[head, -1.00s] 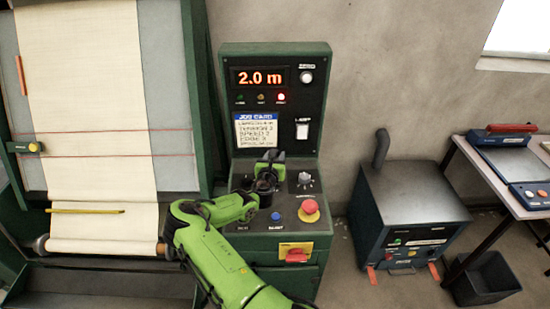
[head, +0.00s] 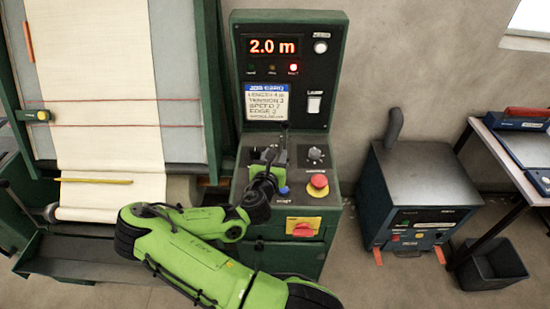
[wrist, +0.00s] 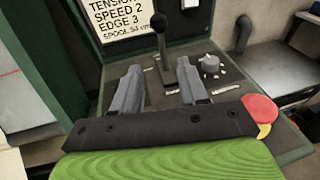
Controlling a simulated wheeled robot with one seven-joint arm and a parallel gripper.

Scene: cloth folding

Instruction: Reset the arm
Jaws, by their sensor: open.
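My green arm reaches in from the bottom of the head view, and my gripper (head: 268,157) is over the sloped control panel of the green console (head: 338,215). In the wrist view my gripper (wrist: 161,90) shows two grey fingers spread apart with nothing held between them. A black-knobbed lever (wrist: 167,60) stands upright just beyond the fingertips, in line with the gap. I cannot tell whether the fingers touch the panel. My wrist hides part of the panel in the head view.
A grey dial (head: 315,154), a red stop button (head: 318,184) and a blue button (head: 283,190) are on the panel. The display (head: 274,46) reads 2.0 m. A cloth frame (head: 180,125) stands left; a dark blue box unit (head: 415,190) and a table (head: 520,165) stand right.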

